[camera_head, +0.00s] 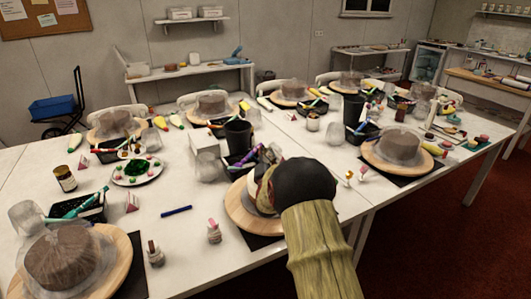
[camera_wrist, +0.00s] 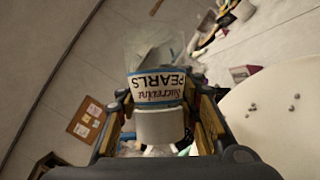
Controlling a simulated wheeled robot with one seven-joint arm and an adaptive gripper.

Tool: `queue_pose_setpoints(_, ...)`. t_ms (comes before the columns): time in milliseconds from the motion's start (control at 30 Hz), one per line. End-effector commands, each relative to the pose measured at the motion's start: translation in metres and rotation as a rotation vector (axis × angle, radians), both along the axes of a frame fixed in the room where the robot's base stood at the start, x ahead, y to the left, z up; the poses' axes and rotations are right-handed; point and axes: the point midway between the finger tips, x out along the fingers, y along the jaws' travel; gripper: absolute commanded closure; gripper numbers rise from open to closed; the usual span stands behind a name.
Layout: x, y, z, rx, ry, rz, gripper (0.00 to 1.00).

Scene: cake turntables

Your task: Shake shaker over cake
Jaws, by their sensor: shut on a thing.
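The shaker (camera_wrist: 157,88) is a clear jar with a blue-edged label reading "PEARLS" and a pale grey band. My gripper (camera_wrist: 160,120) is shut on it, with a finger on each side. In the wrist view the label lettering appears upside down. A pale round surface, apparently the cake top (camera_wrist: 262,112), shows at the right of the wrist view with several small grey balls on it. In the head view my arm hides the shaker and most of the cake on the near wooden turntable (camera_head: 235,210).
Other wooden turntables with wrapped brown cakes stand around, at near left (camera_head: 110,262) and right (camera_head: 425,165). A black cup (camera_head: 238,136), a plate of sweets (camera_head: 137,171), a blue pen (camera_head: 176,211) and small bottles (camera_head: 214,232) crowd the white table.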

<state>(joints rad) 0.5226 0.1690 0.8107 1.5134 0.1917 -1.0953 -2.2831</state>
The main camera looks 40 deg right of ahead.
Motion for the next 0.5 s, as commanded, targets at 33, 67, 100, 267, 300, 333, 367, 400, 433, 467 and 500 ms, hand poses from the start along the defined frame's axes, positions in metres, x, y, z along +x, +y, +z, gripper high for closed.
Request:
queue_pose_setpoints(33,0.001,0.004,-0.003,0.000,0.002,0.002,1.00)
queue_pose_setpoints(67,0.001,0.003,-0.003,0.001,0.001,0.002,1.00)
queue_pose_setpoints(100,0.000,0.004,-0.002,0.010,-0.001,0.001,1.00)
queue_pose_setpoints(267,-0.011,0.011,-0.004,0.149,-0.027,0.002,1.00)
queue_pose_setpoints(300,-0.013,0.013,-0.006,0.180,-0.034,0.002,1.00)
queue_pose_setpoints(333,-0.014,0.014,-0.007,0.198,-0.037,0.002,1.00)
queue_pose_setpoints(367,-0.015,0.015,-0.009,0.211,-0.041,0.002,1.00)
queue_pose_setpoints(400,-0.016,0.015,-0.011,0.221,-0.041,0.002,1.00)
queue_pose_setpoints(433,-0.016,0.015,-0.012,0.224,-0.042,0.002,1.00)
queue_pose_setpoints(467,-0.016,0.015,-0.012,0.226,-0.042,0.002,1.00)
queue_pose_setpoints(500,-0.016,0.015,-0.013,0.224,-0.042,0.002,1.00)
